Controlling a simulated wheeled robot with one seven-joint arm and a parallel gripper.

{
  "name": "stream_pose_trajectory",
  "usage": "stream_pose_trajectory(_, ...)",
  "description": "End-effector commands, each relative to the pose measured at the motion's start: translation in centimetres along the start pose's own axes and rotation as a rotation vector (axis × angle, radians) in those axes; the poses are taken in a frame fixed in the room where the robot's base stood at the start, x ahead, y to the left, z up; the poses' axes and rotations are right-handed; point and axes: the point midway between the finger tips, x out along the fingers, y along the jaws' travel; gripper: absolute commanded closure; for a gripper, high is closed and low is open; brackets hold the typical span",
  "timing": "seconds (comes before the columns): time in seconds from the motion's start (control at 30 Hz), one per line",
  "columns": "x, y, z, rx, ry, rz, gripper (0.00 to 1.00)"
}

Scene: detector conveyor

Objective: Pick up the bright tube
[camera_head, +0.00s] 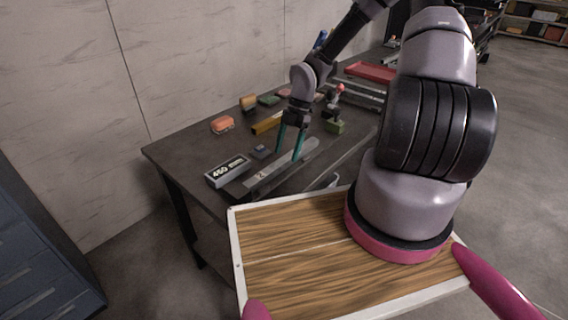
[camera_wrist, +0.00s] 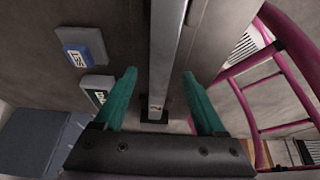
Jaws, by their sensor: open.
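The bright tube (camera_head: 282,165) is a long, pale grey bar lying on the dark workbench, with a dark mark near its front end. In the wrist view the tube (camera_wrist: 168,50) runs from the top edge down between my fingers, and its near end meets a small dark block (camera_wrist: 154,117). My gripper (camera_head: 287,156) is above the tube, pointing down. Its teal fingers are open, one on each side of the tube in the wrist view (camera_wrist: 159,74), with gaps on both sides. The exact height of the fingertips above the bench is hard to tell.
An orange block (camera_head: 222,124), a yellow bar (camera_head: 266,123) and a green-based item (camera_head: 334,126) lie farther back. A red tray (camera_head: 371,72) is at the back.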

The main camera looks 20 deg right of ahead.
Motion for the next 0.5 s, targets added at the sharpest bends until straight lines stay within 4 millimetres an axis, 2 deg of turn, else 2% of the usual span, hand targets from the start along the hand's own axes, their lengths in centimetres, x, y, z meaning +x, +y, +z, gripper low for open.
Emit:
stream_pose_trajectory(0.1, 1.8, -0.1, 0.0, -0.003, 0.001, -0.001, 0.28)
stream_pose_trajectory(0.2, 2.5, 0.0, 0.0, -0.003, 0.000, 0.000, 0.28)
stream_pose_trajectory(0.43, 2.7, 0.0, 0.1, -0.001, -0.001, 0.001, 0.28)
stream_pose_trajectory(0.47, 2.7, 0.0, 0.1, -0.001, -0.001, 0.001, 0.31)
stream_pose_trajectory(0.5, 2.7, 0.0, 0.1, -0.001, -0.001, 0.001, 0.47)
